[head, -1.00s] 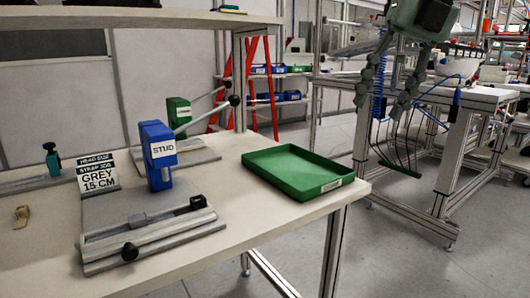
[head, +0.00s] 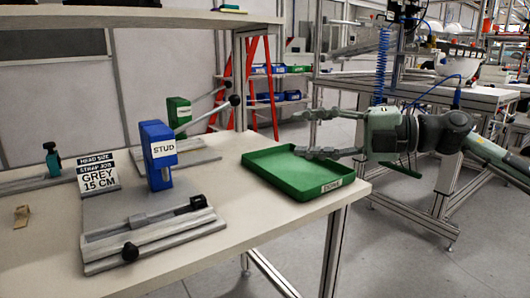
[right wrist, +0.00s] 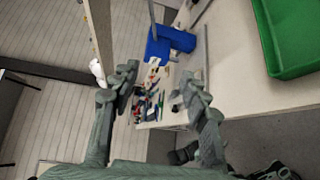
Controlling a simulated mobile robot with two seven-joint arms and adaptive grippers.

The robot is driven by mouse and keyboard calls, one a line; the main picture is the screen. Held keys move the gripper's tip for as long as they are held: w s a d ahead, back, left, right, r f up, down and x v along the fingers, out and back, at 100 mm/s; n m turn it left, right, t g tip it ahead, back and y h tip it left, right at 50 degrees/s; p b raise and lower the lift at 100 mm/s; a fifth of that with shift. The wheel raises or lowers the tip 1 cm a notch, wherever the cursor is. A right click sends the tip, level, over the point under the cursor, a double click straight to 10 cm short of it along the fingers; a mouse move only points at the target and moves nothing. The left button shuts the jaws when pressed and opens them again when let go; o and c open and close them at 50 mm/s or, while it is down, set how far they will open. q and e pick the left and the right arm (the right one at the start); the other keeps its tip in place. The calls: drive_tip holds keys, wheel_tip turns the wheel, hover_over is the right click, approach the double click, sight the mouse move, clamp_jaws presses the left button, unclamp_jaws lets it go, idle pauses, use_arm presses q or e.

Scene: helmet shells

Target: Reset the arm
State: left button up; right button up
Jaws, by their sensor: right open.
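My right gripper (head: 305,133) is open and empty, its two fingers pointing left. In the head view it appears over the far right part of the green tray (head: 262,183), and the lower finger overlaps the tray's back rim in the picture. In the right wrist view the spread fingers of the gripper (right wrist: 158,78) have nothing between them, and the tray (right wrist: 297,40) is at the upper right. The tray looks empty and sits at the table's right end. My left gripper is out of view.
The table (head: 265,222) bears a blue press marked STUD (head: 158,155), a green press (head: 178,112), a sign (head: 98,175) reading "GREY 15 CM" and a small tan piece (head: 21,216). A red ladder (head: 270,95) stands behind. The table's front right is clear.

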drive_tip(key=d+f+m+t+h, duration=1.2)
drive_tip(key=d+f+m+h, duration=0.2)
drive_tip(key=d+f+m, duration=0.6)
drive_tip(key=s+d+f+m+g+h, duration=0.25)
drive_tip(key=s+d+f, duration=0.2)
drive_tip(key=s, duration=0.35)
drive_tip(key=s+d+f+m+g+h, duration=0.1)
drive_tip(key=s+d+f+g+h, duration=0.25)
drive_tip(key=s+f, duration=0.35)
drive_tip(key=s+d+f+m+g+h, duration=0.2)
drive_tip(key=s+d+f+g, duration=0.2)
drive_tip(key=s, duration=0.5)
drive_tip(key=s+a+f+m+g+y, duration=0.1)
drive_tip(key=s+a+f+m+y, duration=0.2)
drive_tip(key=a, duration=0.4)
drive_tip(key=s+a+f+m+g+y, duration=0.1)
drive_tip(key=s+a+f+m, duration=0.2)
drive_tip(key=a, duration=0.4)
use_arm(q)
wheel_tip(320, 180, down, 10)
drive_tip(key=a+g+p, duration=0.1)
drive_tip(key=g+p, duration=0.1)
drive_tip(key=p, duration=0.3)
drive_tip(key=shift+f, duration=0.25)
use_arm(e)
wheel_tip(320, 180, down, 12)
drive_tip(key=w+d+g, duration=0.1)
drive_tip(key=g, duration=0.1)
drive_tip(key=shift+w+y, duration=0.3)
